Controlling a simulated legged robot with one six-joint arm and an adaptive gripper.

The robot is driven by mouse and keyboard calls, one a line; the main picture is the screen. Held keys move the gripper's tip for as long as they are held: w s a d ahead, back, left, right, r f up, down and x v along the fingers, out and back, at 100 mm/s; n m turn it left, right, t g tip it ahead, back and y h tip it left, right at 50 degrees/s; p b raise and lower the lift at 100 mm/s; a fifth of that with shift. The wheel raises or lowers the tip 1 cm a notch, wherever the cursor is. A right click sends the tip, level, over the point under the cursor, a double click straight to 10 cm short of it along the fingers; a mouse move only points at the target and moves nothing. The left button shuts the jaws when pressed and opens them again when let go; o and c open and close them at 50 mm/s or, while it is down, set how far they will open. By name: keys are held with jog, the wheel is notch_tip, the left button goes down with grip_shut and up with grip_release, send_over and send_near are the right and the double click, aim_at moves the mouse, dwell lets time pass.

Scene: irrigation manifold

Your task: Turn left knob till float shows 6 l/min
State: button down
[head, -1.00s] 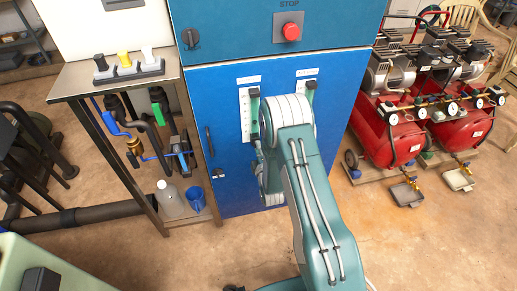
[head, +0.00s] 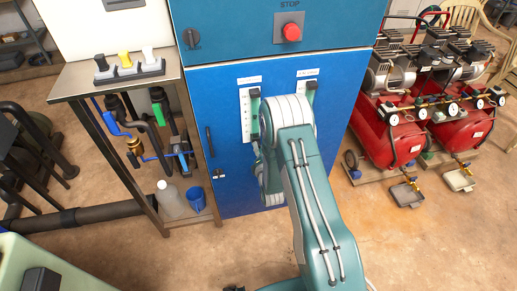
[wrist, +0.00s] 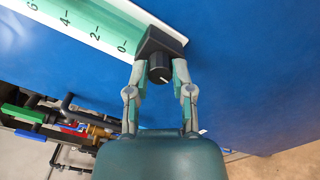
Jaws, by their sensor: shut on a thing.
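The left flowmeter (head: 246,115) is a white scale strip with a green-edged tube on the blue cabinet front. In the wrist view its scale (wrist: 95,32) reads 0, 2, 4 and 6, with 0 nearest the knob. I cannot make out a float in the visible part. The black left knob (wrist: 160,63) has a white pointer line and sits at the dark end block of the meter. My gripper (wrist: 160,74) is shut on this knob, one finger on each side.
The right flowmeter (head: 310,93) is beside my arm, partly covered. A red stop button (head: 291,33) is above. A steel side table (head: 75,82) with a bottle (head: 169,198) and blue cup (head: 196,198) stands left. Red compressors (head: 385,125) stand right.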

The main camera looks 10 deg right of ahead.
jog(key=shift+s+a+f, duration=0.1)
jog(key=shift+s+f, duration=0.05)
jog(key=shift+f, duration=0.15)
jog(key=shift+c, duration=2.4)
grip_release()
jog(key=shift+r, duration=0.1)
jog(key=s, duration=1.1)
jog(key=shift+s, duration=0.35)
